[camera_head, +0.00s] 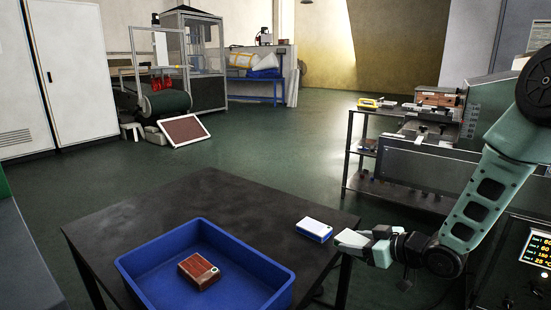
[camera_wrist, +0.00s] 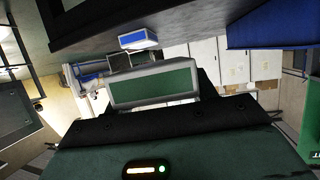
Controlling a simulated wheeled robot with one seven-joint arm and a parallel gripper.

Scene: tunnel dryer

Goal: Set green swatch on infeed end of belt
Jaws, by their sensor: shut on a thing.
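The green swatch (camera_wrist: 152,88) is a flat block with a green face and pale edges. In the wrist view it sits at the jaws of my gripper, which is shut on it. In the head view my gripper (camera_head: 362,240) is just off the right edge of the dark table, beside the blue-and-white block. The swatch's green face does not show there. I cannot make out the belt's infeed end in either view.
The dark table (camera_head: 130,215) bears a blue bin (camera_head: 133,272) with a red block (camera_head: 198,272) inside. A blue-and-white block (camera_head: 316,229) lies near its right edge. A metal shelf unit (camera_head: 400,186) stands at right, by a lit control panel (camera_head: 540,247). Open floor lies beyond.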

